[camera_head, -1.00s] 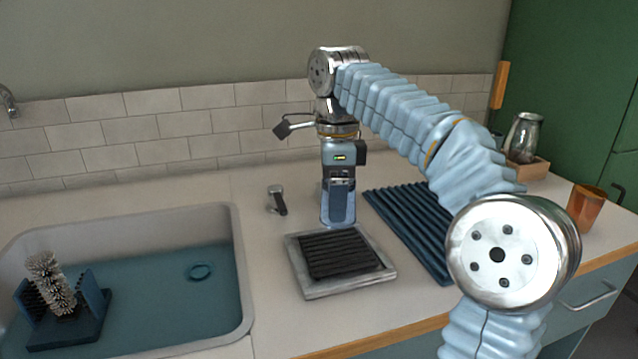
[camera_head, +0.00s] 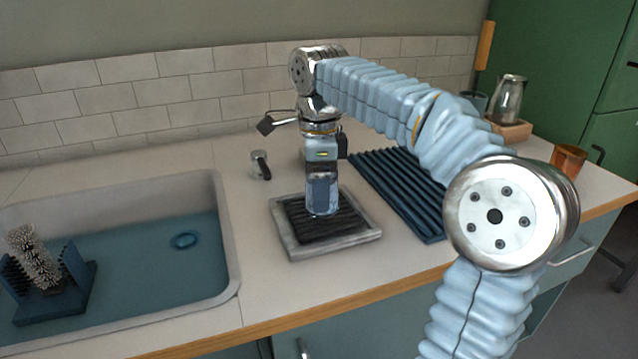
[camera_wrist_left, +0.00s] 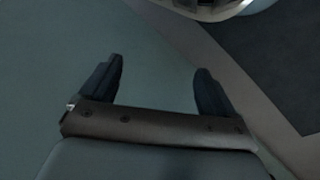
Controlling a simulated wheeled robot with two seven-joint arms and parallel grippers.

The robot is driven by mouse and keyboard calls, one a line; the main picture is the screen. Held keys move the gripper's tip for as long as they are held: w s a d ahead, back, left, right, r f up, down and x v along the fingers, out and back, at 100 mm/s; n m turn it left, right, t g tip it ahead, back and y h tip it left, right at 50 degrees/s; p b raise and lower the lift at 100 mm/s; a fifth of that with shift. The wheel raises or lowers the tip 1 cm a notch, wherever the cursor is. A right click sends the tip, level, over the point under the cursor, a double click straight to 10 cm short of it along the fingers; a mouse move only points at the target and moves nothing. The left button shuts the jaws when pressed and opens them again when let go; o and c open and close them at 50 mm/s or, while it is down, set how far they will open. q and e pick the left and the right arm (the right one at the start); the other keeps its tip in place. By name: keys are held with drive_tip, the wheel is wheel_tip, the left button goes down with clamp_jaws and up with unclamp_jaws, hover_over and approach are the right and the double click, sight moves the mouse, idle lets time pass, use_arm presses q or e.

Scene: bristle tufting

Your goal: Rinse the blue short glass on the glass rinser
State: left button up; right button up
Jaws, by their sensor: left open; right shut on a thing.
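My right gripper (camera_head: 322,180) points straight down over the glass rinser (camera_head: 330,243), a square grey tray with a dark ribbed grate. It is shut on the blue short glass (camera_head: 322,198), which shows bluish and clear between and below the fingers. The glass is at the back part of the grate; I cannot tell whether it touches the grate or hangs just above it. The fingers hide part of the glass. My left gripper (camera_wrist_left: 158,92) shows only in the left wrist view, open and empty, its two dark fingers wide apart.
A sink (camera_head: 228,235) lies left, with a brush (camera_head: 33,258) in a dark holder. A small tap (camera_head: 260,165) stands behind the rinser. A dark ribbed mat (camera_head: 400,195) lies right of it.

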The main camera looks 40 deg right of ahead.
drive_tip(key=shift+f+b, duration=0.5)
drive_tip(key=shift+f, duration=0.2)
idle(0.6)
idle(1.3)
wheel_tip(320, 180, up, 3)
drive_tip(key=shift+f+p, duration=0.1)
drive_tip(key=shift+p, duration=1.15)
drive_tip(key=shift+r, duration=2.15)
